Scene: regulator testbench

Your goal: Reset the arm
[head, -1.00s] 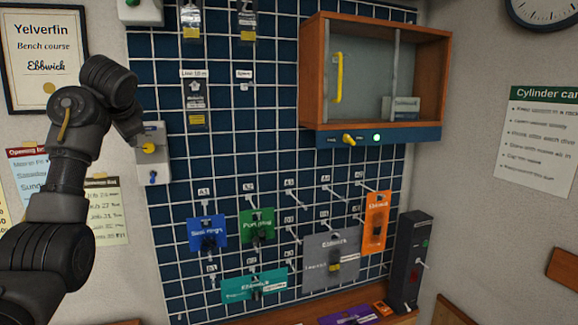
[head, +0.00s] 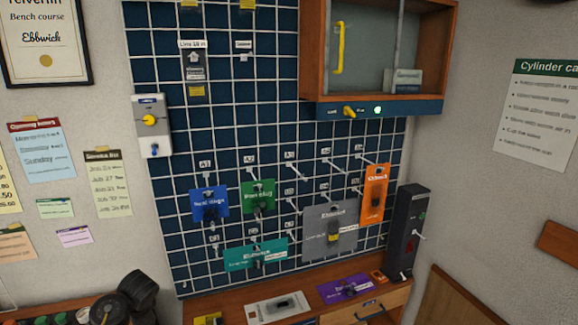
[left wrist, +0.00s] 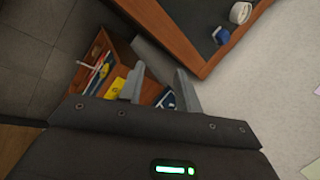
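My left arm (head: 130,300) shows only as dark, rounded joints low at the left edge of the head view, in front of the bench. Its gripper is outside that view. In the left wrist view my left gripper (left wrist: 159,70) has its two grey fingers apart, with nothing between them. Beyond the fingers are a brown wooden edge and a wooden box (left wrist: 108,62) with coloured items, over a grey floor. My right arm and gripper show in neither view.
A blue pegboard (head: 225,130) carries several coloured cards on hooks. A wooden cabinet (head: 308,60) hangs at upper right. A white box with a yellow knob (head: 149,119) is at left. The bench (head: 225,300) below holds a purple card (head: 345,288) and a dark upright unit (head: 402,235).

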